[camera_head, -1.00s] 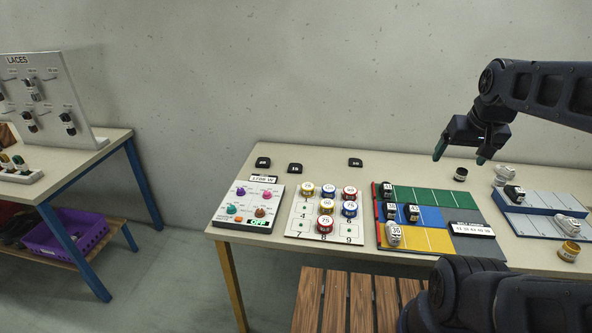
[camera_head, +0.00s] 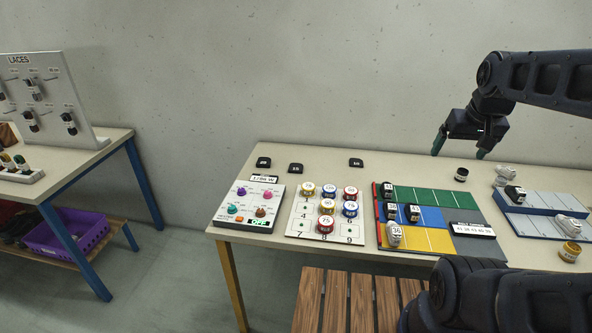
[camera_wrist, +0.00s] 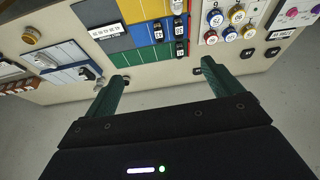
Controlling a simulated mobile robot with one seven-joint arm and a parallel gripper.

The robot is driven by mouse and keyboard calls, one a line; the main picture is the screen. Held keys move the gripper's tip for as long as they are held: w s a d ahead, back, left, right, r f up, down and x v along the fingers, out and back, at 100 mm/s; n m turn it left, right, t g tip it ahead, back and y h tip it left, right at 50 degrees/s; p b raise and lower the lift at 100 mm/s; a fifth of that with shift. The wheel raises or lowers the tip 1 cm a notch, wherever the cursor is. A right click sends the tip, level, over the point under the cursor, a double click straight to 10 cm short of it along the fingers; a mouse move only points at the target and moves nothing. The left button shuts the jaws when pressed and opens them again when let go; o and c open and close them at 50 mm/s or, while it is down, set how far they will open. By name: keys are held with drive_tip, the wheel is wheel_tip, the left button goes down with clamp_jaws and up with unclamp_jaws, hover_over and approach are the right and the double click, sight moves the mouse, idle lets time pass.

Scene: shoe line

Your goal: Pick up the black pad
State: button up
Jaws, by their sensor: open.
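Three small black pads with white markings lie along the back of the main table: a left one (camera_head: 264,162), a middle one (camera_head: 296,168) and a right one (camera_head: 356,162). The wrist view shows them too, as a near pad (camera_wrist: 225,71), a middle pad (camera_wrist: 248,53) and a far pad (camera_wrist: 272,52). My gripper (camera_head: 460,149) is open and empty, with dark green fingers. It hangs above the table's back edge, to the right of all three pads and apart from them.
A dark jar (camera_head: 461,174) stands below my gripper. A colored board (camera_head: 425,195) with small bottles, a numbered board (camera_head: 299,223) with round tins, and a control panel (camera_head: 247,206) fill the front. A blue-edged rack (camera_head: 545,224) stands right. The back strip between pads is clear.

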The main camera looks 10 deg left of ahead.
drive_tip(key=w+a+r+n+g, duration=0.1)
drive_tip(key=w+a+r+n, duration=0.25)
drive_tip(key=w, duration=0.65)
drive_tip(key=w+a+n+g+h, duration=0.1)
drive_tip(key=w+a+n, duration=0.1)
drive_tip(key=w+a, duration=0.5)
drive_tip(key=w+a+n+g, duration=0.15)
drive_tip(key=w+a, duration=0.25)
drive_tip(key=w, duration=0.7)
drive_tip(key=n+h, duration=0.4)
drive_tip(key=n, duration=0.7)
hover_over(295, 167)
drive_tip(key=a, duration=0.4)
drive_tip(key=shift+g, duration=0.35)
drive_tip(key=f, duration=3.6)
drive_tip(key=shift+w+d+f, duration=0.25)
drive_tip(key=shift+w+f, duration=0.05)
drive_tip(key=shift+y, duration=0.3)
drive_tip(key=shift+d+x, duration=0.2)
drive_tip(key=shift+x, duration=1.15)
drive_tip(key=shift+d+x, duration=0.15)
drive_tip(key=shift+x, duration=1.25)
drive_tip(key=shift+s+r, duration=0.15)
drive_tip(key=shift+s, duration=0.05)
drive_tip(key=shift+c, duration=0.4)
